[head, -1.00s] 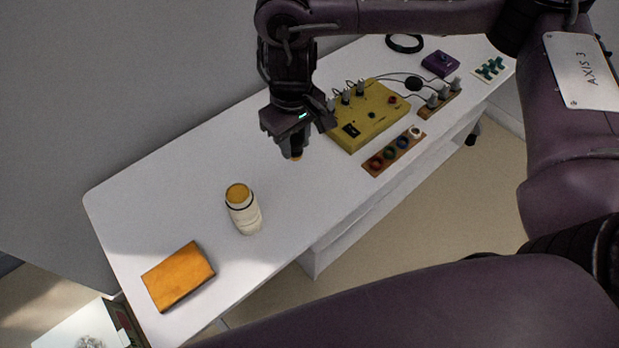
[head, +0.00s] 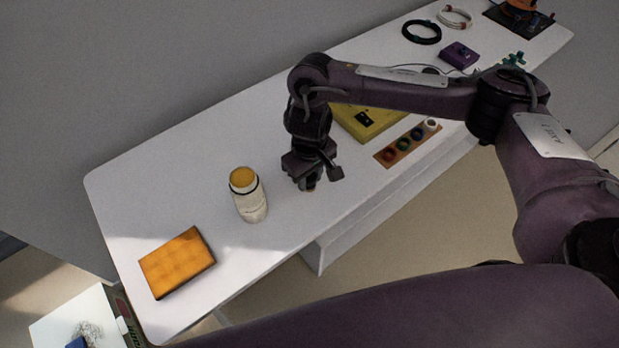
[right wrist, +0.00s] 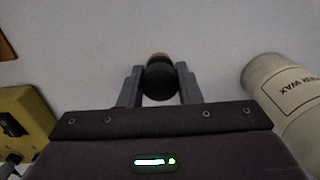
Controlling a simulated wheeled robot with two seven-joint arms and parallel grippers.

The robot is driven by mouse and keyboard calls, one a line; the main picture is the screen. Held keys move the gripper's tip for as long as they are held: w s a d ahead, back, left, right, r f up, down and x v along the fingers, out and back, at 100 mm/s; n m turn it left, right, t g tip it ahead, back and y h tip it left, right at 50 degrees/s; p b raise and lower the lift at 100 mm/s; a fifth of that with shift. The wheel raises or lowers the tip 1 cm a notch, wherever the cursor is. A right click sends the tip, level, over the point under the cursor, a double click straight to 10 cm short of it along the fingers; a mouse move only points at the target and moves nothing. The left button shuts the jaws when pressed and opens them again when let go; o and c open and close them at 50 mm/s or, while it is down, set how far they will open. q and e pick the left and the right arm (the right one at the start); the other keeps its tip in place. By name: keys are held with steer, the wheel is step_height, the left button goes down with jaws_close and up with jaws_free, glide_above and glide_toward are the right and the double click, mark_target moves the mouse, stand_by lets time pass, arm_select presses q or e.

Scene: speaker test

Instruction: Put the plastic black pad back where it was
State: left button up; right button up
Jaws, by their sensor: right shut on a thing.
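My right gripper (head: 311,182) is over the white table, between the cream bottle and the yellow box in the head view. In the right wrist view its two fingers (right wrist: 160,85) are shut on a small black round piece (right wrist: 159,82) with a tan end. I cannot tell for sure that this is the black pad. The gap between it and the table is unclear. My left gripper is not in view.
A cream bottle (head: 249,196) with an orange top stands close left of the gripper. An orange block (head: 177,262) lies farther left. A yellow box (head: 368,121), partly hidden by my arm, and a wooden strip with coloured rings (head: 408,143) are right. The white table (head: 190,165) is bare behind the bottle.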

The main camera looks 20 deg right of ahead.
steer(key=shift+f, duration=0.1)
steer(key=o, duration=0.9)
steer(key=shift+f, duration=0.1)
step_height(320, 180, up, 11)
steer(key=p, duration=0.3)
steer(key=shift+r, duration=0.7)
steer(key=shift+s+f, duration=0.1)
